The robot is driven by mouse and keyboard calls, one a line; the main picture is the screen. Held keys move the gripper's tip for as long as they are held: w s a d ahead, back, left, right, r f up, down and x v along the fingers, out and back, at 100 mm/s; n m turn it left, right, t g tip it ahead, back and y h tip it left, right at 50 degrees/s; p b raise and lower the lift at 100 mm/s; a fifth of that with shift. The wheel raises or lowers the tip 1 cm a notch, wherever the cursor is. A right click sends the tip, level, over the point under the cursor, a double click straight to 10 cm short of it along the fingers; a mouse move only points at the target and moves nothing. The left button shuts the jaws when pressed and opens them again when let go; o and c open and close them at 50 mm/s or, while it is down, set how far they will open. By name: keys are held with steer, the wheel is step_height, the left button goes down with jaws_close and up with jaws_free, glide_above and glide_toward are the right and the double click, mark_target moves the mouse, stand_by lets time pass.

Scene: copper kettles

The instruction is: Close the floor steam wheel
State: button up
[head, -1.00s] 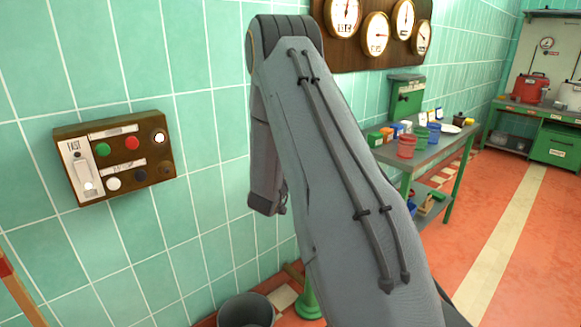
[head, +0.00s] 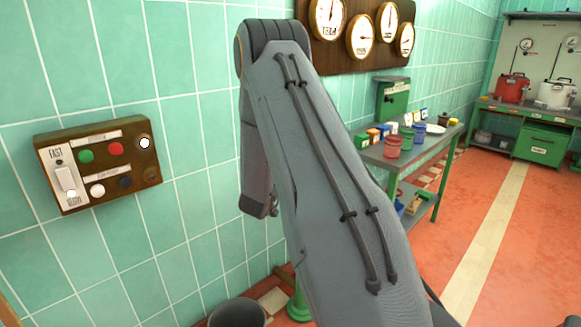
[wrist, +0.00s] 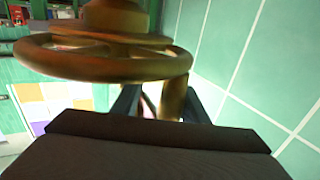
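The steam wheel (wrist: 60,62), a brass-coloured ring with a hub, fills the upper part of the wrist view. My gripper (wrist: 163,103) is just beyond its near rim in the picture, with two dark fingers set apart. A brown upright piece (wrist: 172,98) shows between the fingers, near the right one. The fingertips are partly hidden behind the rim, and I cannot tell whether they touch it. In the head view my arm hides the wheel and gripper; a green stand foot (head: 299,306) shows at the floor beside the arm.
A control box (head: 98,163) with buttons and a lever is on the tiled wall at left. A dark bucket (head: 237,313) stands below. A metal table (head: 385,155) with cups and boxes is beyond my arm. Open red floor (head: 500,225) lies to the right.

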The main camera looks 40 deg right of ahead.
steer(key=shift+w+a, duration=0.1)
steer(key=shift+a, duration=0.2)
steer(key=v, duration=0.7)
steer(key=shift+s+a, duration=0.2)
steer(key=shift+s, duration=0.05)
